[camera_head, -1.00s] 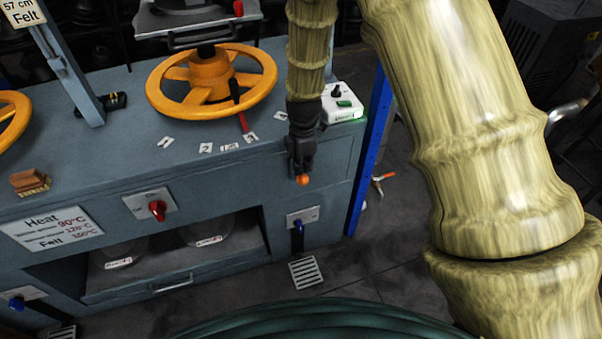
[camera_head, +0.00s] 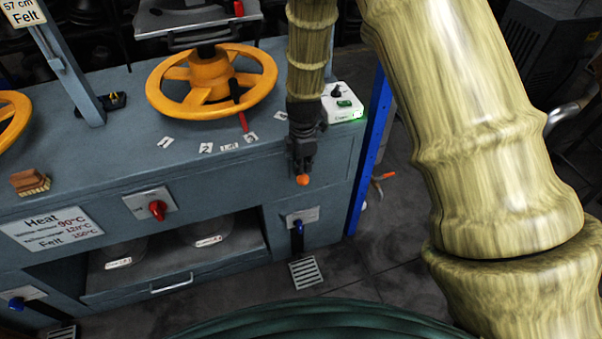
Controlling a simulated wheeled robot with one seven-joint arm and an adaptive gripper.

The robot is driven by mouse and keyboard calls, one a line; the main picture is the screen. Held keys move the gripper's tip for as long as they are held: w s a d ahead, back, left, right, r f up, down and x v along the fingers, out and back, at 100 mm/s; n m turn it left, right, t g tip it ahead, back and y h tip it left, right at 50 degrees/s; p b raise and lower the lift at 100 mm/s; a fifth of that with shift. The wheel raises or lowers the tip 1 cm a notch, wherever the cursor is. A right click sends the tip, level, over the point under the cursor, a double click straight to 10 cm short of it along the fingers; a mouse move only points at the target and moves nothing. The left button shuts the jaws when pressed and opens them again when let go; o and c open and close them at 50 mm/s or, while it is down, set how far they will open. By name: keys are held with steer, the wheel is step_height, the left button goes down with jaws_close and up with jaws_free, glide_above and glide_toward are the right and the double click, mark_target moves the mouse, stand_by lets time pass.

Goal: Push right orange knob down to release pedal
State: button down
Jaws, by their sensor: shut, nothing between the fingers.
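The right orange knob (camera_head: 303,180) shows as a small orange ball at the front of the grey-blue machine, near its right end. My gripper (camera_head: 302,172) points down and is shut, with its fingertips at the top of the knob. It looks to be touching the knob, though the exact contact is hard to tell. The gripper hides the knob's upper part and whatever lies behind it. A metal floor pedal (camera_head: 305,272) with slots lies below, under a blue-handled lever (camera_head: 297,238) on the machine's front.
The machine (camera_head: 240,185) carries a yellow handwheel (camera_head: 212,82) and a white control box (camera_head: 342,103) beside my arm. A red knob (camera_head: 157,210) sits on its front. A blue post (camera_head: 369,150) stands at its right end. An orange-tipped lever (camera_head: 384,177) is further right.

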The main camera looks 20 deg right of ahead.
mark_target(303, 176)
steer(key=shift+f+b, duration=0.8)
steer(key=shift+f, duration=1.7)
steer(key=shift+r, duration=0.1)
steer(key=shift+r+p, duration=3.15)
steer(key=shift+r, duration=0.85)
steer(key=s+d+f+m, duration=0.1)
steer(key=s+f+m, duration=0.4)
steer(key=s+f, duration=0.45)
steer(key=s+f+m, duration=0.3)
steer(key=s+m, duration=0.1)
steer(key=s, duration=0.5)
steer(key=s+d+f+m, duration=0.1)
steer(key=s+f+m, duration=0.2)
steer(key=s, duration=0.6)
steer(key=s+d+f+m, duration=0.1)
steer(key=s+f+m, duration=0.2)
steer(key=s+m, duration=0.3)
steer(key=s, duration=0.2)
steer(key=shift+s+d+f+m, duration=0.15)
steer(key=shift+s+m, duration=0.25)
